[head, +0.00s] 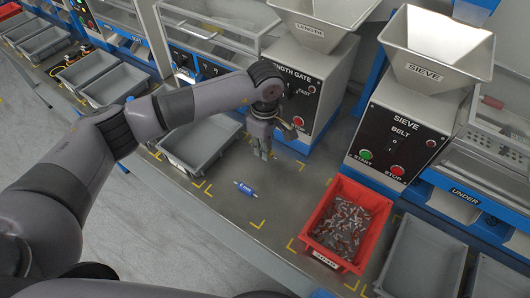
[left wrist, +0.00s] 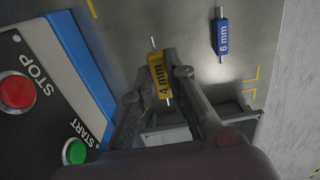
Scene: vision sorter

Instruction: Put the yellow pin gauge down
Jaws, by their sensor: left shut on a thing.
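My left gripper (head: 263,153) is over the grey bench (head: 232,222), in front of the length gate machine. In the left wrist view, its fingers (left wrist: 158,84) are shut on the yellow pin gauge (left wrist: 157,70), marked "4 mm", with a thin metal pin at each end. I cannot make out the yellow gauge in the head view. I cannot tell whether it touches the bench. A blue pin gauge (head: 245,188) lies on the bench, nearer than the gripper. It reads "6 mm" in the left wrist view (left wrist: 222,38). My right gripper is not in view.
A grey bin (head: 190,172) stands left of the gripper. A red bin (head: 312,232) of small parts stands to the right. The length gate machine (head: 318,95) with its buttons is close behind. Bare bench with yellow corner marks lies around the blue gauge.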

